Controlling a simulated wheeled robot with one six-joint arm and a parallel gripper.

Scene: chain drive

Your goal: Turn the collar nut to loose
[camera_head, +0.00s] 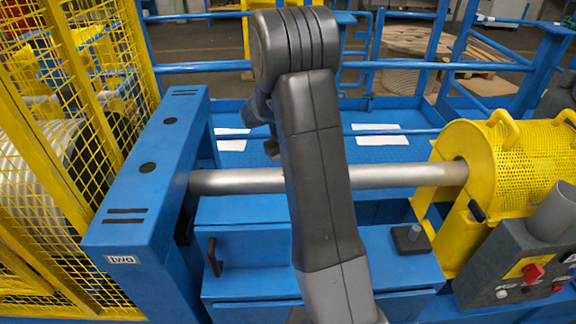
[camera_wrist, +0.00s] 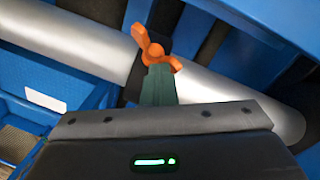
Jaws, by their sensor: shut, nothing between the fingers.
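The collar nut (camera_wrist: 153,48) appears as an orange winged piece in the wrist view, in front of the pale steel shaft (camera_wrist: 80,45). One wing points up and left, the other right. A dark band on the shaft beside it looks like the collar. My gripper (camera_wrist: 158,70) is shut and empty, its grey-green fingers pointing at the nut. The fingertips overlap its lower edge in the picture; I cannot tell whether they touch it. In the head view my arm covers the middle of the shaft (camera_head: 410,174), and nut and fingertips are hidden.
A grey control box with red knobs (camera_head: 525,265) is at the lower right. A yellow mesh fence (camera_head: 95,60) stands left. Blue rails (camera_head: 420,65) run behind.

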